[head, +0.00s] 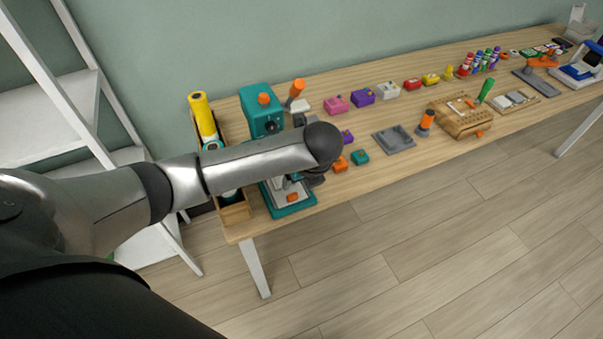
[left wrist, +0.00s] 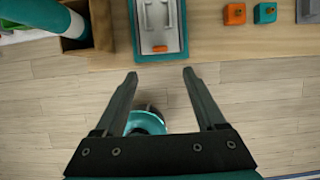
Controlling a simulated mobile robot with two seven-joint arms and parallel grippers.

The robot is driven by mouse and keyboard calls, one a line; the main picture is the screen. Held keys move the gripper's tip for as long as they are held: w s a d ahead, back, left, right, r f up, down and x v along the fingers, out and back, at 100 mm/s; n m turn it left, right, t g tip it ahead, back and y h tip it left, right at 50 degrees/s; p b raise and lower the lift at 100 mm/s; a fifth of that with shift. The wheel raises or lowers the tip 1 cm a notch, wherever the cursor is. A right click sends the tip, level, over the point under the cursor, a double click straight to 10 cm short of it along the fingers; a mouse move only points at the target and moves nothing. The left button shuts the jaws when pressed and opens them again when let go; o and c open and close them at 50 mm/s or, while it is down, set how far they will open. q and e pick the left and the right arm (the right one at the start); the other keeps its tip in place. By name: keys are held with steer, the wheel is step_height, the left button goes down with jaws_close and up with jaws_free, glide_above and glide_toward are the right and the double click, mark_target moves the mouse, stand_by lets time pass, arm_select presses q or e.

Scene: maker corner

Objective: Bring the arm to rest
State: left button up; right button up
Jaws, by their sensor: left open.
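My left arm reaches in from the left in the head view, its dark wrist joint above the front left part of the workbench (head: 370,100). My left gripper (left wrist: 160,74) is open in the left wrist view, with nothing between its two dark fingers near the tips. The fingers are over the floor, just short of the bench's front edge. In the head view the gripper is mostly hidden below the wrist. My right gripper does not show.
A teal machine (head: 263,110) with a grey bed (left wrist: 158,25) stands near the left bench end, beside a wooden box (left wrist: 90,30). Orange (left wrist: 234,14) and teal (left wrist: 265,13) blocks lie right of it. A white shelf (head: 50,110) stands left. Floor (head: 400,260) before the bench is clear.

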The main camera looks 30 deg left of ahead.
arm_select(q)
steer(key=shift+s+d+r, duration=0.1)
steer(key=shift+s+r, duration=0.05)
steer(key=shift+r, duration=0.3)
steer(key=s+f+n+h+b, duration=0.1)
steer(key=s+f+n+b, duration=0.4)
steer(key=f, duration=0.9)
steer(key=s+f+n+h+b, duration=0.15)
steer(key=s+f+n, duration=0.4)
steer(key=f, duration=0.85)
steer(key=s+f+n+b, duration=0.1)
steer(key=s+f+n, duration=0.3)
steer(key=s, duration=0.5)
steer(key=s+f+n+g+b, duration=0.1)
steer(key=s+f+n, duration=0.3)
steer(key=s+f, duration=0.3)
steer(key=s+d+f+n+g+b, duration=0.1)
steer(key=s+f+n, duration=0.4)
steer(key=s, duration=0.7)
steer(key=shift+f+h+b, duration=0.45)
steer(key=shift+f+b, duration=0.1)
steer(key=shift+f, duration=0.25)
